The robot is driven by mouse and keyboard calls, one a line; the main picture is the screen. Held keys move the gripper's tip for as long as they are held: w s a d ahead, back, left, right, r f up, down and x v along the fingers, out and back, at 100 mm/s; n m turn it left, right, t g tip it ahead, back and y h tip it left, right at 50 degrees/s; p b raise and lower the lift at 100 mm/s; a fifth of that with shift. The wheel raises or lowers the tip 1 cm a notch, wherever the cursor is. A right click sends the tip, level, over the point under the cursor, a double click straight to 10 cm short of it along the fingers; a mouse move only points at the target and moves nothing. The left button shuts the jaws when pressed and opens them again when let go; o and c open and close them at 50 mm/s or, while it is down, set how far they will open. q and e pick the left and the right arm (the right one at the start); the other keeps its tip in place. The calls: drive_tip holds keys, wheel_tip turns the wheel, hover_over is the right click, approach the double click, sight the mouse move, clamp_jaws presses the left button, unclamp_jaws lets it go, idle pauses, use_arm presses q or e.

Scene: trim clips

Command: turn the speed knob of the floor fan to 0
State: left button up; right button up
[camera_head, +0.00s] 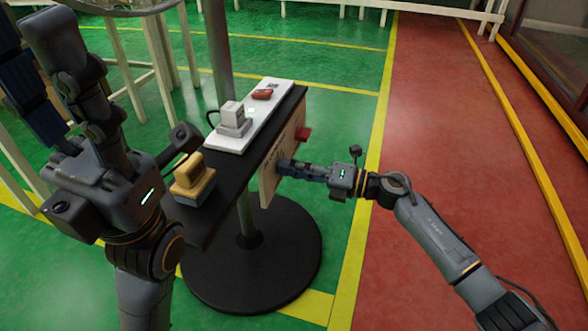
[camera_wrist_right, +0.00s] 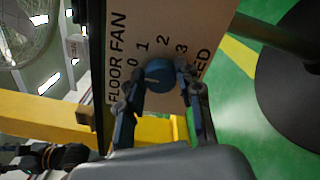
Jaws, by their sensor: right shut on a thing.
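The speed knob (camera_wrist_right: 159,75) is a round blue knob on a tan panel (camera_wrist_right: 205,25) marked FLOOR FAN, with the digits 0 to 3 around it. Its pointer is too unclear to read. My right gripper (camera_wrist_right: 157,92) is shut on the knob, one finger on each side, in the right wrist view. In the head view my right gripper (camera_head: 284,168) reaches the panel (camera_head: 268,178) from the right and hides the knob. My left gripper (camera_head: 40,85) is at the upper left, away from the panel; its finger opening is unclear.
The panel hangs on the side of a black stand (camera_head: 262,160) with a round base (camera_head: 285,285). A red part (camera_head: 302,134) sits farther along. A yellow-topped block (camera_head: 190,178) and a white board (camera_head: 228,146) with devices are on top. A wire fan guard (camera_wrist_right: 25,30) shows in the wrist view.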

drive_tip(key=shift+f, duration=0.15)
drive_tip(key=o, duration=1.1)
drive_tip(key=shift+d, duration=0.1)
drive_tip(key=shift+o, duration=0.2)
drive_tip(key=v, duration=1.2)
drive_tip(key=shift+d, duration=0.1)
